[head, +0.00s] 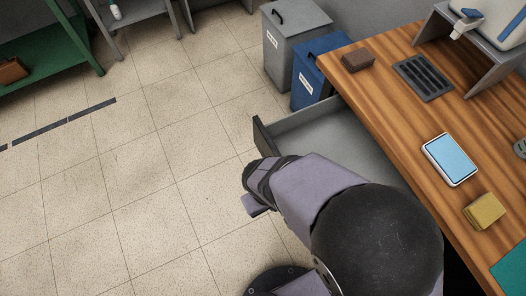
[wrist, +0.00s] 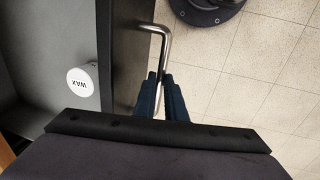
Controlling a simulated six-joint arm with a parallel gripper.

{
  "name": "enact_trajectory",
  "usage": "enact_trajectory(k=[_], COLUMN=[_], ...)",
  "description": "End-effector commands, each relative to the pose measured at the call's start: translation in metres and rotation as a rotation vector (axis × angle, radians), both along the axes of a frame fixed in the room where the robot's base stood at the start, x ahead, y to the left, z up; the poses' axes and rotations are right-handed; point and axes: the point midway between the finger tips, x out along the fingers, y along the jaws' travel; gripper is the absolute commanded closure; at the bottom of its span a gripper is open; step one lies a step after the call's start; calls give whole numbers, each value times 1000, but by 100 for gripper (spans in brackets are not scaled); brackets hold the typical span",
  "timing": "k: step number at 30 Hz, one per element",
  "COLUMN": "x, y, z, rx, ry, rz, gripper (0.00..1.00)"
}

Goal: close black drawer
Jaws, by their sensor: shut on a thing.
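The black drawer stands open, pulled out from under the wooden desk; its dark front panel (head: 262,136) and grey inside show in the head view. In the wrist view the drawer's dark front (wrist: 128,50) runs down the left of centre, with a bent metal handle (wrist: 164,40) on it. My gripper (wrist: 159,78) is at the handle, its dark blue fingers shut on the handle's bar. A round white tin marked WAX (wrist: 83,86) lies inside the drawer. In the head view my arm hides the handle, my fingertips and the near part of the drawer.
The wooden desk (head: 395,110) bears a brown block (head: 358,60), a dark slotted tray (head: 423,77), a tablet (head: 449,159) and a yellow block (head: 484,211). A grey bin (head: 292,50) and a blue bin (head: 310,85) stand beyond the drawer.

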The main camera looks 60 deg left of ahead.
Motion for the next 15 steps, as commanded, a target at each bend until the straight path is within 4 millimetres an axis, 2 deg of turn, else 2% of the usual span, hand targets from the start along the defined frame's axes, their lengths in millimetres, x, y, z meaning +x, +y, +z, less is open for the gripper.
enact_trajectory(k=[1,15], x=[15,146], y=[0,-1], z=[2,3], rx=[0,1], ry=[-1,-1], rz=[-9,-9], gripper=[100,100])
